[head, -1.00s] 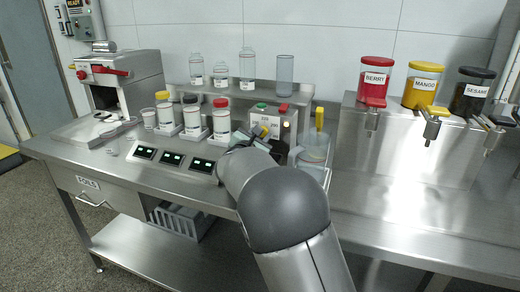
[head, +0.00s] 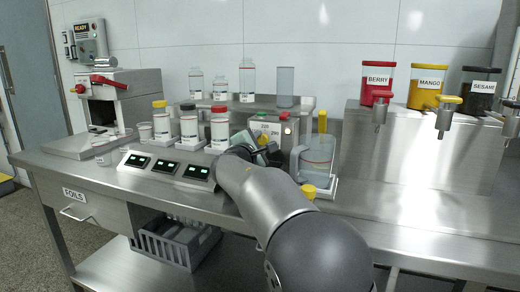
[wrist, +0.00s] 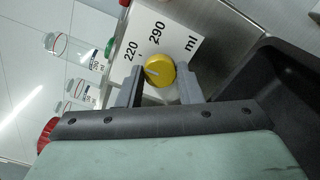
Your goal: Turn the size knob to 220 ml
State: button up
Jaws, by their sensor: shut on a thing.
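The yellow size knob (wrist: 160,70) sits on a white panel (wrist: 168,28) printed "220", "290" and "ml" in the wrist view. A short pale pointer line on the knob's face points toward the picture's left; its exact setting is hard to tell. My gripper (wrist: 160,84) has one finger on each side of the knob and is shut on it. In the head view, the dispenser box (head: 287,128) with green and red buttons on top carries this panel. My gripper (head: 246,148) is at its front, and the knob (head: 262,140) is partly hidden there.
A clear jug (head: 318,155) stands right of the box. Several bottles, including a red-capped one (head: 219,128), stand left of it. Three lit displays (head: 166,167) lie in front of the bottles. A yellow round piece (head: 308,191) is beside my arm. The counter (head: 400,222) at right is clear.

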dwell(0.4)
jog(key=o, duration=1)
jog(key=shift+r, duration=0.35)
notch_tip(320, 180, up, 3)
jog(key=shift+p, duration=0.85)
jog(key=s+d+r, duration=0.1)
jog(key=s+r, duration=0.2)
jog(key=s, duration=0.1)
jog(key=s+d+r+p, duration=0.1)
jog(key=s+r, duration=0.2)
jog(key=s, duration=0.2)
jog(key=s+d+r, duration=0.2)
jog(key=s+r, duration=0.1)
jog(key=s, duration=0.1)
jog(key=shift+s+r+p, duration=0.15)
jog(key=shift+s+p, duration=0.1)
jog(key=shift+p, duration=0.15)
